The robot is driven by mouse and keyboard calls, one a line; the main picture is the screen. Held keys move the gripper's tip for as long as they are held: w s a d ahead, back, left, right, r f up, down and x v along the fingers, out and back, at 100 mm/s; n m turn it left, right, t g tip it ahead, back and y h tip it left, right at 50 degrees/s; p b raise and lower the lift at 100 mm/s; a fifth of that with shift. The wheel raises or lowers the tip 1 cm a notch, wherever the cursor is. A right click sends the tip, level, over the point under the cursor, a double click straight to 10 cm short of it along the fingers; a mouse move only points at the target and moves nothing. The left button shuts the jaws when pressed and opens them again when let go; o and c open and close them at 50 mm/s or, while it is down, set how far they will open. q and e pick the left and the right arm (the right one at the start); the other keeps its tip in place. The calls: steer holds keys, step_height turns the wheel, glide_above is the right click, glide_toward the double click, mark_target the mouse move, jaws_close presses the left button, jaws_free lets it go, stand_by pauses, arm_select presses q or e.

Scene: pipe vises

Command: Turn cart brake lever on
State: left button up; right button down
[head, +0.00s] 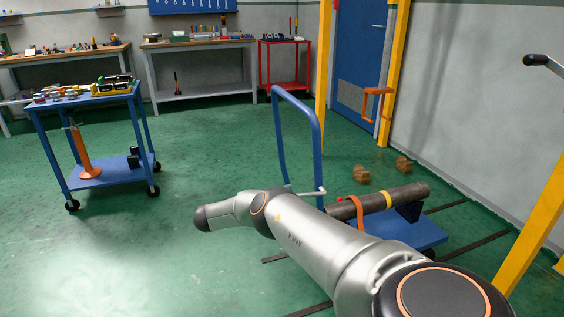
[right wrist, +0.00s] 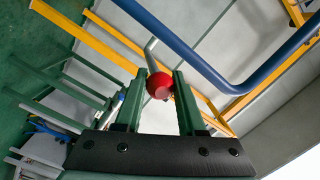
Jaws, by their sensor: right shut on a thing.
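The cart (head: 415,233) is a low blue platform with a tall blue tube handle (head: 318,150), and it carries a dark pipe (head: 408,196). In the right wrist view, the brake lever (right wrist: 151,56) is a pale grey rod ending in a round red knob (right wrist: 159,86). My right gripper (right wrist: 159,78) is shut on the red knob, one finger on each side of it. The blue handle tube (right wrist: 205,70) passes close beyond the fingers. In the head view my arm hides my right gripper. My left gripper is in neither view.
A blue tool trolley (head: 110,177) stands at the left. Yellow posts (head: 396,75) rise around the cart, and brown blocks (head: 361,174) lie on the floor behind it. Workbenches (head: 205,43) line the back wall. The green floor in the middle is clear.

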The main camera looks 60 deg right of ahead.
steer(key=shift+f, duration=0.1)
steer(key=c, duration=0.5)
jaws_free()
steer(key=shift+w+a, duration=0.1)
arm_select(q)
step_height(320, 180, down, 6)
steer(key=b, duration=0.5)
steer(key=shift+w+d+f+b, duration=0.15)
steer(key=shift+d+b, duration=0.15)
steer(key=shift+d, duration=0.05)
arm_select(e)
steer(key=v, duration=1.2)
steer(key=shift+a, duration=0.15)
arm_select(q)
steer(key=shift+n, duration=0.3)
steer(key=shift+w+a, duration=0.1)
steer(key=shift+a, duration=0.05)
arm_select(e)
steer(key=shift+w+a, duration=0.1)
steer(key=shift+a, duration=0.05)
